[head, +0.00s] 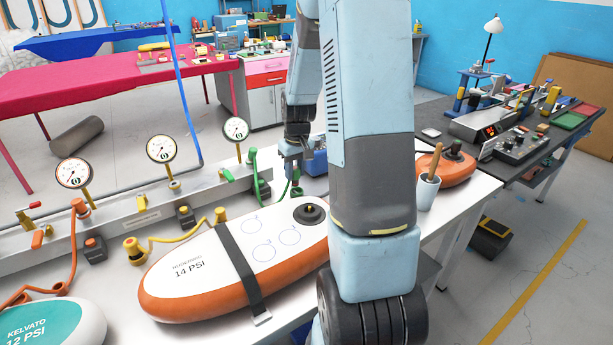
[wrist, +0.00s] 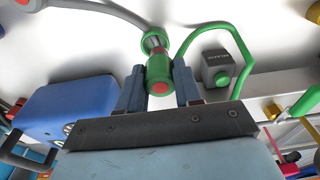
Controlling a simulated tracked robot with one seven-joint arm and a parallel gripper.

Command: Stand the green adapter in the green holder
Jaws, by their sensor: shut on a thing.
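The green adapter (wrist: 158,72) is a short green cylinder with a red end, held between the two blue fingers of my gripper (wrist: 160,88) in the wrist view. A green hose (wrist: 238,45) loops from it to the right. In the head view my gripper (head: 292,168) is above the white table, with the adapter (head: 296,188) small below it, partly hidden by the hand. The green holder (wrist: 220,68) is a dark grey block with a green round top, right of the adapter and apart from it. It also shows in the head view (head: 263,190), left of my gripper.
An orange and white board (head: 195,265) with a black strap lies in front. A blue box (wrist: 65,110) stands beside my gripper. A grey hose (wrist: 110,12) runs near the adapter. The metal rail (head: 130,215) carries several gauges. A cup (head: 428,190) stands right of my arm.

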